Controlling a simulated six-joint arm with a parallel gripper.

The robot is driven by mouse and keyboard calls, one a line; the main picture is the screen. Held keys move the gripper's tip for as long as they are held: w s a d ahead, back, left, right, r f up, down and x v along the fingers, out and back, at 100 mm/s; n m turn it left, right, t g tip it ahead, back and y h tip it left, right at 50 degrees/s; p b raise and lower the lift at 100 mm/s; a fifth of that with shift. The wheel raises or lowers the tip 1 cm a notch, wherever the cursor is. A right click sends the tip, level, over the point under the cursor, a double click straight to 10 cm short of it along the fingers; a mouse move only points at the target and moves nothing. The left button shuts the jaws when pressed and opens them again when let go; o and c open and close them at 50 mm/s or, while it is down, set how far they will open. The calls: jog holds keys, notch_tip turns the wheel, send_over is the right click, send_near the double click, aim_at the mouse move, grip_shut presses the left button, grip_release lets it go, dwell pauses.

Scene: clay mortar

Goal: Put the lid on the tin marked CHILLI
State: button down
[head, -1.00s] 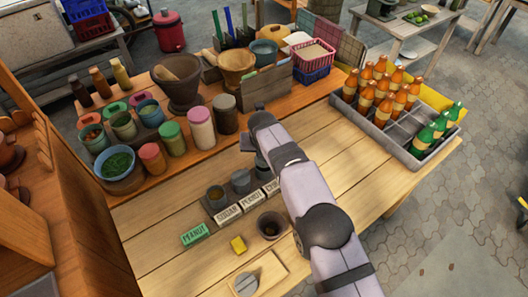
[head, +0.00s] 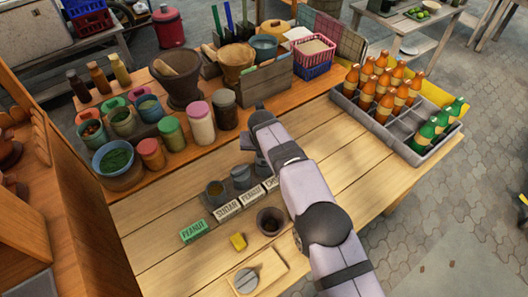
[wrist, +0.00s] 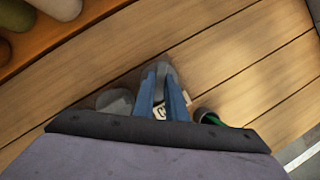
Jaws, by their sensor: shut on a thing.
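Three grey tins stand in a row: the left tin (head: 214,191), behind the SUGAR label block (head: 228,208), the middle tin (head: 240,176), behind a white PEANUT block (head: 251,195), and the right tin (head: 261,166), behind a block (head: 271,184) whose visible start reads like CHILLI. My arm partly hides the right tin and that block. In the wrist view, my gripper (wrist: 162,88) is shut on a grey piece (wrist: 162,69), perhaps the lid, over the row. A block with a "C" shows between the fingers. Whether the held piece touches a tin is unclear.
A green PEANUT block (head: 193,231), a yellow block (head: 238,241) and a brown pot (head: 270,221) stand in front of the row. A wooden tray (head: 272,264) holds a grey disc (head: 246,280). A bottle crate (head: 410,150) stands right; jars crowd the back shelf.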

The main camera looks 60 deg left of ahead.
jog(key=shift+f+b, duration=0.4)
jog(key=shift+f, duration=0.05)
dwell(1.0)
jog(key=c, duration=1.2)
grip_release()
jog(key=shift+r, duration=0.15)
jog(key=shift+r+p, duration=2.35)
jog(key=shift+r, duration=1.05)
notch_tip(320, 180, up, 5)
jog(key=p, duration=0.4)
